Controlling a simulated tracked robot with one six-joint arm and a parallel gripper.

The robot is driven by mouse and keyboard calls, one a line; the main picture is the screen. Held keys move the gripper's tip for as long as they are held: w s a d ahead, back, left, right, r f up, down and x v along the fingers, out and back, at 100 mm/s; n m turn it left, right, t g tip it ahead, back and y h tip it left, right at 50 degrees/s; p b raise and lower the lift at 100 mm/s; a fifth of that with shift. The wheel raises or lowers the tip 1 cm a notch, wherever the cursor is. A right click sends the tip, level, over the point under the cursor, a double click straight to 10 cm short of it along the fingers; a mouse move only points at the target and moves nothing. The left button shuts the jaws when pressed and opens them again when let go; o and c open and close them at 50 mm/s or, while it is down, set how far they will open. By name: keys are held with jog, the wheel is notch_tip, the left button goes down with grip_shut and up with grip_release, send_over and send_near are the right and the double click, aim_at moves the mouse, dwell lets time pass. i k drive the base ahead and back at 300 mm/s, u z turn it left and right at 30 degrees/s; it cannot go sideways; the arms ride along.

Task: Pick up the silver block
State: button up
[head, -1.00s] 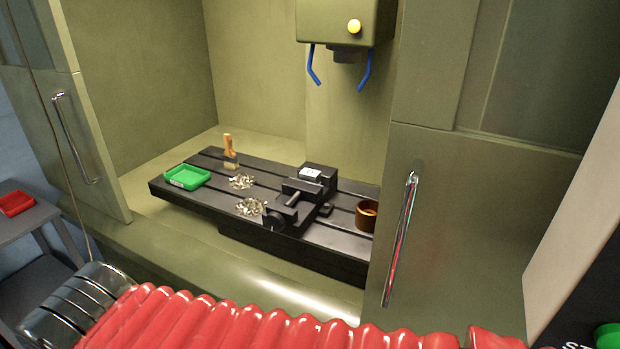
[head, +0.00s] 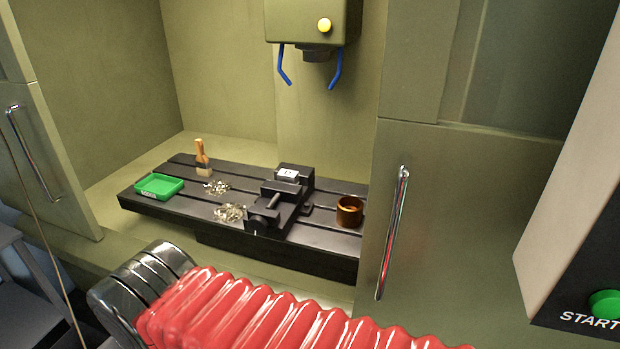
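The silver block (head: 288,173) is a small light piece with a dark mark on its top. It sits in the black vise (head: 272,207) on the slotted machine table (head: 185,210), at the vise's far end. How firmly the jaws hold it, I cannot tell. My arm crosses the bottom of the head view as a red ribbed sleeve with a chrome ribbed part at its left end. My gripper itself is not visible.
A green tray (head: 159,187), a brush (head: 202,158), metal chips (head: 230,213) and a brown cup (head: 349,211) are on the table. The spindle head (head: 312,22) with blue nozzles hangs above. A door with a handle (head: 393,232) stands right; a green START button (head: 606,304) is far right.

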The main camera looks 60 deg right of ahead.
aim_at(287, 176)
jog(key=z, duration=1.4)
jog(key=k, duration=1.15)
jog(key=z, duration=0.35)
jog(key=i, duration=1)
jog(key=u, duration=0.05)
